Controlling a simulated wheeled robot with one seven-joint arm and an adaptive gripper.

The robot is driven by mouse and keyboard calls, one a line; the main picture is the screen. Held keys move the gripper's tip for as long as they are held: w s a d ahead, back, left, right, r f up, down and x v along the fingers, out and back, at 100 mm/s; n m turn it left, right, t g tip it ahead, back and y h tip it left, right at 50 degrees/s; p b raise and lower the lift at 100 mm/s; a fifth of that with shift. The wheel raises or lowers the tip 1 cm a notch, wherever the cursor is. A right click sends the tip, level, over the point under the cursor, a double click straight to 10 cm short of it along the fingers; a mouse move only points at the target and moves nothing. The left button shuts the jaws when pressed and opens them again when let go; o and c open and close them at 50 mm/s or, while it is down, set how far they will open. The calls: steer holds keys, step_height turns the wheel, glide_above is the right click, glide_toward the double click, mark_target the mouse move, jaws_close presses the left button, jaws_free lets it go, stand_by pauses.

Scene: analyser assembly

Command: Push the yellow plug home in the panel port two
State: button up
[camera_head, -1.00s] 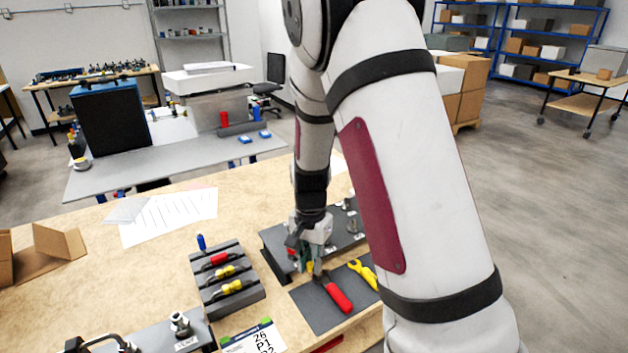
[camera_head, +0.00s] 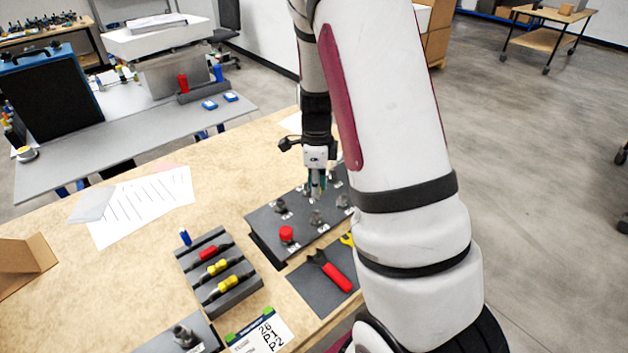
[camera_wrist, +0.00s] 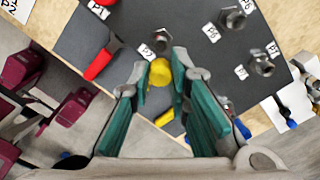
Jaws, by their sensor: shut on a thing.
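My gripper (camera_wrist: 164,80) is shut on a yellow plug (camera_wrist: 161,72), held between its green fingertips in the wrist view. In that view, a hexagonal metal port (camera_wrist: 162,37) beside the label P2 (camera_wrist: 154,46) appears just beyond the plug. I cannot tell the gap between them or whether they touch. In the head view, my gripper (camera_head: 316,194) points down over the rear middle of the dark panel (camera_head: 262,224); the held plug is hidden there.
A red plug (camera_head: 287,233) is in the panel's front left port. Other bare metal ports stand around. A dark rack (camera_head: 238,294) with red and yellow plugs lies to the left. A red-handled tool (camera_head: 338,278) lies on a mat in front of the panel.

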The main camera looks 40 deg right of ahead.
mark_target(316, 200)
steer(key=shift+f+b, duration=0.9)
steer(key=shift+f, duration=1.2)
steer(key=shift+f+b, duration=0.55)
steer(key=shift+f, duration=0.6)
steer(key=o, duration=0.9)
steer(key=shift+r, duration=0.1)
step_height(316, 200, up, 12)
steer(key=shift+f, duration=0.1)
